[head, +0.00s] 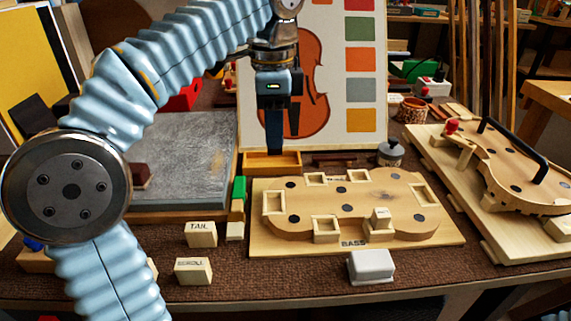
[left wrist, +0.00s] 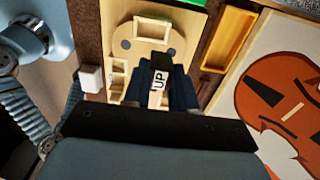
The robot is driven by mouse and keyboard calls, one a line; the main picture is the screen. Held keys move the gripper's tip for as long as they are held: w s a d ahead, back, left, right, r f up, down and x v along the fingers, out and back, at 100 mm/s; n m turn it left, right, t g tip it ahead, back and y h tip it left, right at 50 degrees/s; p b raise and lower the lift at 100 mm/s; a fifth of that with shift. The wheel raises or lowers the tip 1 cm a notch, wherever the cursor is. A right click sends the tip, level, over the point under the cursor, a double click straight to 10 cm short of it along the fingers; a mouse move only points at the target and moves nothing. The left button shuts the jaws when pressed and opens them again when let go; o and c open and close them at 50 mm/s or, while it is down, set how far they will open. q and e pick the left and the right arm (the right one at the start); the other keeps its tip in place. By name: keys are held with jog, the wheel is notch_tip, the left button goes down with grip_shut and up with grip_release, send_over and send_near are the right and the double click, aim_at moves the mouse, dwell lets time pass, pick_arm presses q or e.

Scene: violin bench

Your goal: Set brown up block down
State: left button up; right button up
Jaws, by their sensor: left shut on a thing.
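My left gripper (head: 275,145) points down above the orange-brown tray (head: 272,168) behind the violin-shaped board (head: 300,237). In the left wrist view, the gripper (left wrist: 168,88) is shut on a block with a pale face marked UP (left wrist: 158,78). Its other sides are mostly hidden by the fingers, so I cannot tell its full colour. In the head view I cannot make out the held block. The board has several square frames and dark round spots, and one small block (head: 381,213) sits near its front right. My right gripper is in neither view.
Blocks marked TAIL (head: 201,234) and SCROLL (head: 193,271) stand left of the board. A light grey box (head: 371,266) stands in front. A grey slab (head: 185,150) lies left, and a violin jig (head: 505,185) right. A painted violin panel (head: 328,60) stands behind the tray.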

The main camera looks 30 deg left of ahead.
pick_arm(q)
jog(key=w+a+f, duration=0.2)
jog(key=w+f, duration=0.1)
jog(key=w+a+f, duration=0.2)
jog(key=w+a, duration=0.1)
jog(key=w, duration=0.1)
jog(key=w+a+f, duration=0.2)
jog(key=w+f, duration=0.1)
jog(key=w, duration=0.1)
jog(key=shift+a+f+p, duration=0.2)
jog(key=shift+f+p, duration=0.15)
jog(key=shift+w+a+f, duration=0.1)
jog(key=shift+w+f, duration=0.1)
jog(key=shift+f, duration=0.05)
jog(key=shift+w+a+f+b, duration=0.1)
jog(key=shift+w+f+b, duration=0.1)
jog(key=shift+f, duration=0.8)
jog(key=shift+w+a+f+b, duration=0.1)
jog(key=shift+w+f+b, duration=0.05)
jog(key=shift+f, duration=0.85)
jog(key=shift+f, duration=0.1)
jog(key=o, duration=0.9)
jog(key=shift+o, duration=0.2)
